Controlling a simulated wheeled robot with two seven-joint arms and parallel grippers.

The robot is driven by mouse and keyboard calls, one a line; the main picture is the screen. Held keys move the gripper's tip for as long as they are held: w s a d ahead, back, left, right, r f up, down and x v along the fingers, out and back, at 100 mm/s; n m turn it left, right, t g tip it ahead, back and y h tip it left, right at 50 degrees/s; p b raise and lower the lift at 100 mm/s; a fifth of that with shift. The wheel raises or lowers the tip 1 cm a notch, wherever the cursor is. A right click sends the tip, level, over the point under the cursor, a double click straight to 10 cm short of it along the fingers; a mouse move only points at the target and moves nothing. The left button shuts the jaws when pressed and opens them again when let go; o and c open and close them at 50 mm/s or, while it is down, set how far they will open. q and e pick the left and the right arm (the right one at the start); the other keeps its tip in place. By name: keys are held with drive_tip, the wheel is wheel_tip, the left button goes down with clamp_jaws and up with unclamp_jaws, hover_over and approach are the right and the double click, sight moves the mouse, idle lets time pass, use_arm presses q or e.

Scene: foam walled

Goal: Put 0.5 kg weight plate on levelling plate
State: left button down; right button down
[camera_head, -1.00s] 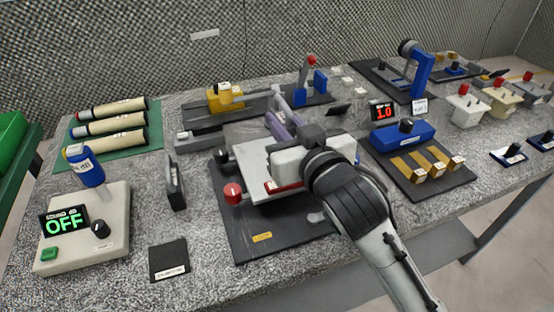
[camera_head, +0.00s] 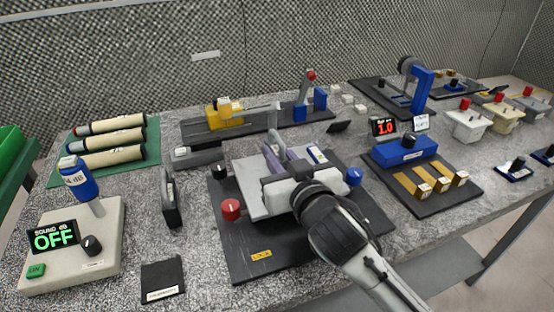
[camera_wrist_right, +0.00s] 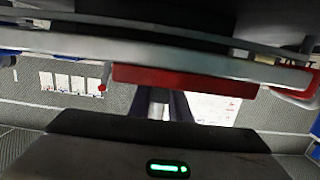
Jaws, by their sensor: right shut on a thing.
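The levelling plate (camera_head: 248,192) is a pale silver plate on a dark base with red, blue and black knobs. My right gripper (camera_head: 292,180) is over its middle, with its wrist coming from the lower right. It is shut on the weight plate, a red slab that shows edge-on in the right wrist view (camera_wrist_right: 185,82). There the slab lies along the silver levelling plate edge (camera_wrist_right: 240,70), very close to it; I cannot tell whether they touch. In the head view my gripper hides the slab. The weight's label does not show. My left gripper is not in view.
The red knob (camera_head: 231,210) and blue knob (camera_head: 353,177) flank the plate. A blue display unit with brass blocks (camera_head: 405,148) stands at right. A sound meter box (camera_head: 75,250) and a dark upright block (camera_head: 171,200) stand at left. A small black pad (camera_head: 162,280) lies in front.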

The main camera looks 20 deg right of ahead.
drive_tip(key=shift+f, duration=0.25)
drive_tip(key=shift+f, duration=0.2)
drive_tip(key=c, duration=1.6)
unclamp_jaws()
drive_tip(key=shift+f, duration=0.1)
drive_tip(key=shift+c, duration=0.2)
drive_tip(key=shift+s+r, duration=0.1)
drive_tip(key=shift+r, duration=0.1)
drive_tip(key=s, duration=0.4)
drive_tip(key=s+r, duration=0.1)
drive_tip(key=s, duration=0.2)
drive_tip(key=s+p, duration=0.1)
drive_tip(key=s, duration=0.3)
drive_tip(key=shift+s+d+r, duration=0.2)
drive_tip(key=shift+s+r, duration=0.15)
drive_tip(key=shift+r, duration=0.05)
